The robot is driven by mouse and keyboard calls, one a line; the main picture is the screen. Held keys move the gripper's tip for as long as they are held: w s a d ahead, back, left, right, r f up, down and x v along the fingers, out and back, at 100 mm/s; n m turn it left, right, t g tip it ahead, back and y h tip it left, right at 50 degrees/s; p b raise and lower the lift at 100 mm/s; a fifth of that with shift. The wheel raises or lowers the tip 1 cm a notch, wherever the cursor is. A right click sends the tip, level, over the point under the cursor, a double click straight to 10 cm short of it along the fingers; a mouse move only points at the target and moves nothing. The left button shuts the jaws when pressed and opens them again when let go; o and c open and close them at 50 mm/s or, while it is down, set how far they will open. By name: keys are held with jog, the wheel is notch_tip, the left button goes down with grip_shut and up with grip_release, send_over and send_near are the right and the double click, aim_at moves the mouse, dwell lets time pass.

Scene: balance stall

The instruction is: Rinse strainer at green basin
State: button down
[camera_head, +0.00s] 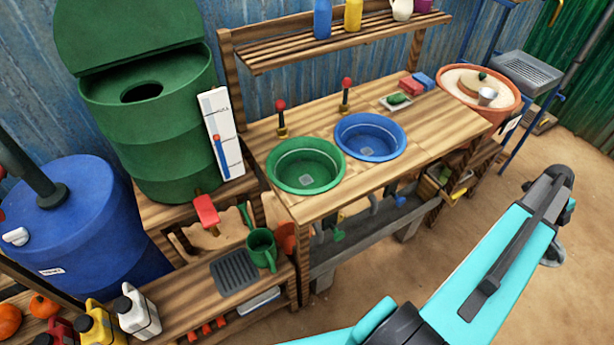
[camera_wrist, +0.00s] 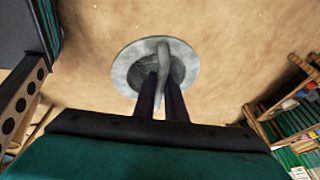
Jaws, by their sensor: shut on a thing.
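My gripper (camera_wrist: 160,92) is shut on the strainer (camera_wrist: 128,68), a grey round piece with a wide rim and an upright post or handle in its middle. In the wrist view it hangs over bare sandy ground, clear of the bench. The fingers hide part of it. The green basin (camera_head: 284,176) is set into the wooden bench top in the head view, left of the blue basin (camera_head: 370,136), with a grey drain at its bottom. A red-knobbed tap (camera_head: 282,120) stands behind the green basin.
My teal arm fills the lower right of the head view. A green barrel (camera_head: 160,130) and blue barrel (camera_head: 85,225) stand left. A slatted shelf (camera_head: 330,42) rises behind the basins. A terracotta tub (camera_head: 455,88) stands at the right end. Open ground lies in front.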

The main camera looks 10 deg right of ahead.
jog(key=shift+r, duration=0.1)
dwell(0.4)
notch_tip(320, 180, up, 16)
jog(key=p, duration=0.4)
jog(key=shift+p, duration=0.35)
dwell(1.7)
dwell(2.4)
jog(key=shift+r+p, duration=0.55)
jog(key=shift+r, duration=1.35)
